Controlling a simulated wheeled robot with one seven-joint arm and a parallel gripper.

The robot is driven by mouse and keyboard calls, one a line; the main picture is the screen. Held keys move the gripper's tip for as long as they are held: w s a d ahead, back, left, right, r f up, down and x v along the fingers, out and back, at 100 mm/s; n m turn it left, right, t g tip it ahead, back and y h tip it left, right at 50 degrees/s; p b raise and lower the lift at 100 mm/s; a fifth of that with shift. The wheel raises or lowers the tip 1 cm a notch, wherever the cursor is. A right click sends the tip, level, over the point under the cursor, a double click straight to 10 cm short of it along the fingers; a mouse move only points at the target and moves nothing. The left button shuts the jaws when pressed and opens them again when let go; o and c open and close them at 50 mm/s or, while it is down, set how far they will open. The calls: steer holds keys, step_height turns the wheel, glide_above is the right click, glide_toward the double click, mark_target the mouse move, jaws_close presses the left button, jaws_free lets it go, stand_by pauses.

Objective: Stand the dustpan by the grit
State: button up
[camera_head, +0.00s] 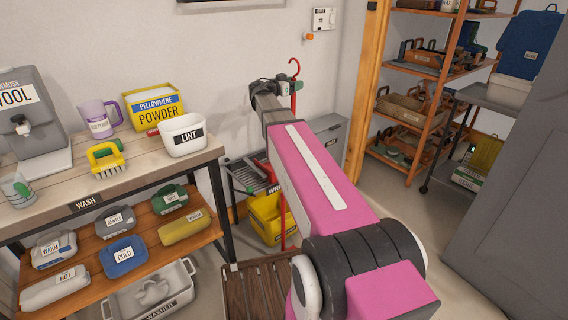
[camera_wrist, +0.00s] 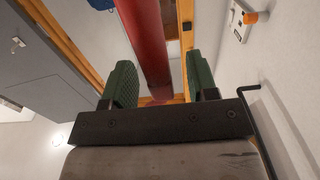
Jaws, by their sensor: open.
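A tall red pole with a hooked top (camera_head: 294,68) stands upright beyond the table, and its lower part shows beside the yellow bucket. It may be the dustpan's handle; I cannot make out a pan. My gripper (camera_head: 283,88) is at the pole's upper part. In the wrist view the red pole (camera_wrist: 147,40) runs between the green fingers of my gripper (camera_wrist: 160,78), which are open with a gap at the right finger. I cannot tell whether the left finger touches it. No label reading grit is legible in either view.
A wash table (camera_head: 140,166) with tubs and a lower shelf stands at left. A yellow bucket (camera_head: 265,222) and a slatted wooden stand (camera_head: 252,290) are on the floor. A wooden shelf rack (camera_head: 440,75) is at back right, and a large grey panel (camera_head: 515,200) at right.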

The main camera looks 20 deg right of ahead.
jaws_close()
steer(key=shift+r, duration=0.15)
